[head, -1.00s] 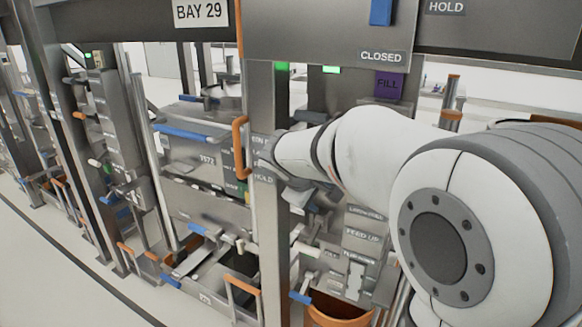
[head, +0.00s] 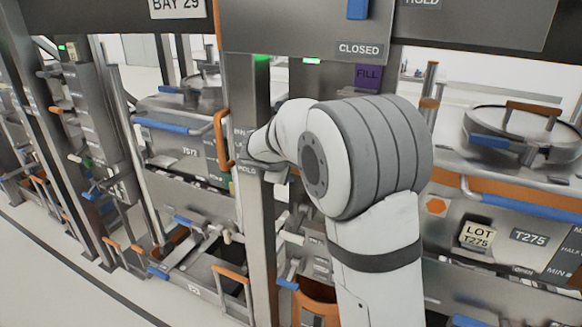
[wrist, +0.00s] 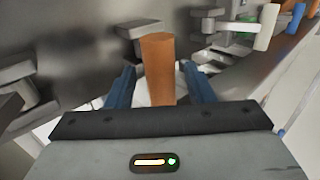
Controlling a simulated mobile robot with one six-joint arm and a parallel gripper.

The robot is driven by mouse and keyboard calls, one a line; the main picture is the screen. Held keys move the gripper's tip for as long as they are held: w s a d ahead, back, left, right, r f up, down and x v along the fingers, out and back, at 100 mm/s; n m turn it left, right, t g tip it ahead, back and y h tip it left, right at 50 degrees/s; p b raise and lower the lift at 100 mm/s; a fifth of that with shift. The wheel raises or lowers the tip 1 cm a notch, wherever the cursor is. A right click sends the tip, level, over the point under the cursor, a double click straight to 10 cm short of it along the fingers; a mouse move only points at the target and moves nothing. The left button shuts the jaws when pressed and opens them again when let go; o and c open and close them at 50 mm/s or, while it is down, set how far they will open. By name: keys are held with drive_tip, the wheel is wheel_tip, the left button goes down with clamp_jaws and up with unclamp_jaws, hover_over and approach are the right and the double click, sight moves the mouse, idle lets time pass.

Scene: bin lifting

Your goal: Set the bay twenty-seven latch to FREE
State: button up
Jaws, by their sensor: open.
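No sign reading bay twenty-seven shows, so I cannot tell which latch belongs to it. In the wrist view my gripper (wrist: 159,78) is open, with its two blue fingers on either side of an upright orange handle (wrist: 158,62). I cannot tell whether either finger touches it. In the head view my arm reaches to a grey post (head: 252,110) that has a small label plate with HOLD (head: 246,167) on it. My fingers are hidden there behind my wrist. An orange pull handle (head: 220,140) is just left of that post.
The BAY 29 sign (head: 178,5) is at the top left. Bin T275 (head: 490,215) stands right of my arm, bin T572 (head: 180,145) left of the post. Grey brackets and a white-tipped lever (wrist: 266,27) are close to my fingers. Open floor (head: 50,270) lies at the left.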

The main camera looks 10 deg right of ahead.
clamp_jaws()
idle(0.5)
